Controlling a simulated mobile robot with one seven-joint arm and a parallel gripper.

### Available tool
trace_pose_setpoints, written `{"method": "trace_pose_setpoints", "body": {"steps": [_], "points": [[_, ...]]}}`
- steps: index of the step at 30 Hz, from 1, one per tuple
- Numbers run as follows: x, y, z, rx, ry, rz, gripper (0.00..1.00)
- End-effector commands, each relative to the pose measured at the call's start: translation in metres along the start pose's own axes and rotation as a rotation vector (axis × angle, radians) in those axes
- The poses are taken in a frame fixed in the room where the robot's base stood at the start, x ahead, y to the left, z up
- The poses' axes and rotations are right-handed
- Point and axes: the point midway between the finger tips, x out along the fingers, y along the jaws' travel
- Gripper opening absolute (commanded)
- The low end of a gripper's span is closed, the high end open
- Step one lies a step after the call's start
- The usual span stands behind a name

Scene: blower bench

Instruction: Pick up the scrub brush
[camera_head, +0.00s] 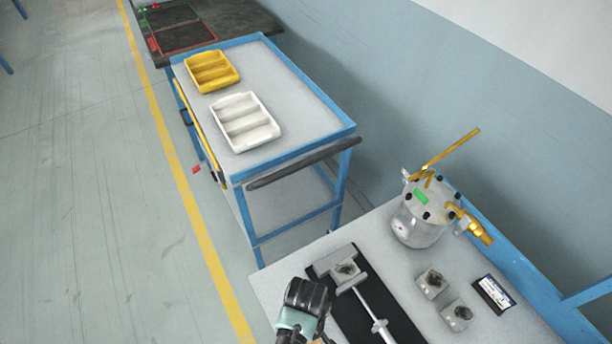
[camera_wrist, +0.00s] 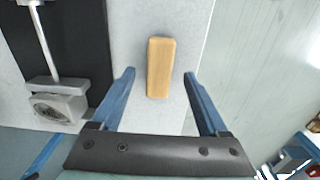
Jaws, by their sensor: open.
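The scrub brush shows as a plain wooden block (camera_wrist: 160,67) in the wrist view, lying lengthwise on the light grey bench top. My gripper (camera_wrist: 159,76) is open and empty, with its two blue fingers apart. In that view the brush lies between the fingertips, with clear gaps on both sides. I cannot tell how high the fingers are above the bench. In the head view my gripper (camera_head: 303,305) is over the bench's near left edge and mostly hides the brush. Any bristles are hidden.
A black mat (camera_head: 372,290) with a metal tool (camera_head: 364,300) lies beside the gripper. Small metal blocks (camera_head: 431,283) and a steel pot with brass fittings (camera_head: 421,222) stand right. A blue cart (camera_head: 300,95) bears yellow (camera_head: 212,71) and white (camera_head: 245,122) trays.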

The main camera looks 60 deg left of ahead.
Motion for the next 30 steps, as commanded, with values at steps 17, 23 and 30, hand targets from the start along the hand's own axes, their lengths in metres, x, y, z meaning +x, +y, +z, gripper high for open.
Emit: {"method": "trace_pose_setpoints", "body": {"steps": [17,23,30], "points": [[0.031,0.001,0.0,0.001,0.001,0.001,0.74],[0.031,0.001,0.0,0.0,0.001,0.001,0.38],[0.031,0.001,0.0,0.0,0.001,0.001,0.0]]}}
